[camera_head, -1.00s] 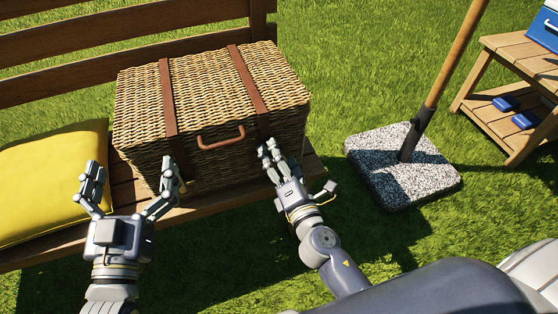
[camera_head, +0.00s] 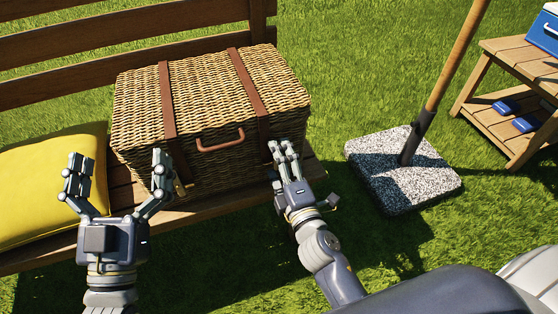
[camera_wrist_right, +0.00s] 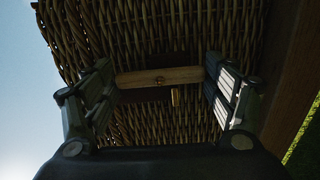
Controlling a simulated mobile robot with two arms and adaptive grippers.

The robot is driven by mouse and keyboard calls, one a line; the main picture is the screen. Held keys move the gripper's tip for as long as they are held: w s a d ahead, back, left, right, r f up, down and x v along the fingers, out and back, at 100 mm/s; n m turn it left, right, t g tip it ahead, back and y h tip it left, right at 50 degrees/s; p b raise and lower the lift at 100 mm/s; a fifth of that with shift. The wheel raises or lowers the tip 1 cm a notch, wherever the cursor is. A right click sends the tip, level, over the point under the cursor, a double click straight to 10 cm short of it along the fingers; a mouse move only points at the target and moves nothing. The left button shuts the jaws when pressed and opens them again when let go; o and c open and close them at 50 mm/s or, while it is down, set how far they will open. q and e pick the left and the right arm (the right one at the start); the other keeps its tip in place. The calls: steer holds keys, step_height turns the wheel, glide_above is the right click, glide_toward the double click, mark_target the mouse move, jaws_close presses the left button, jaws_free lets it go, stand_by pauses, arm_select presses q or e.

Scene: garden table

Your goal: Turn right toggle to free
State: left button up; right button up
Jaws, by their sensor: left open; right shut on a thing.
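The wicker hamper (camera_head: 208,105) with brown straps sits closed on the bench. In the right wrist view a wooden toggle (camera_wrist_right: 160,77) with a centre pin lies crosswise on the hamper's front (camera_wrist_right: 150,35). A small brass piece (camera_wrist_right: 175,97) shows just below it. My right gripper (camera_wrist_right: 160,82) has a finger at each end of the toggle and is shut on it. In the head view my right gripper (camera_head: 283,148) is at the hamper's lower right front and hides the toggle. My left gripper (camera_head: 118,170) is open and empty, left of the front.
A yellow cushion (camera_head: 45,180) lies on the bench left of the hamper. A brown handle (camera_head: 221,141) is on the hamper's front. A speckled stone base (camera_head: 400,175) with a pole stands on the grass at right. A wooden side table (camera_head: 495,100) is farther right.

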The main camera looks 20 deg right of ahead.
mark_target(274, 122)
stand_by(0.3)
steer(key=o, duration=1)
steer(key=shift+o, duration=0.2)
step_height(274, 122, up, 10)
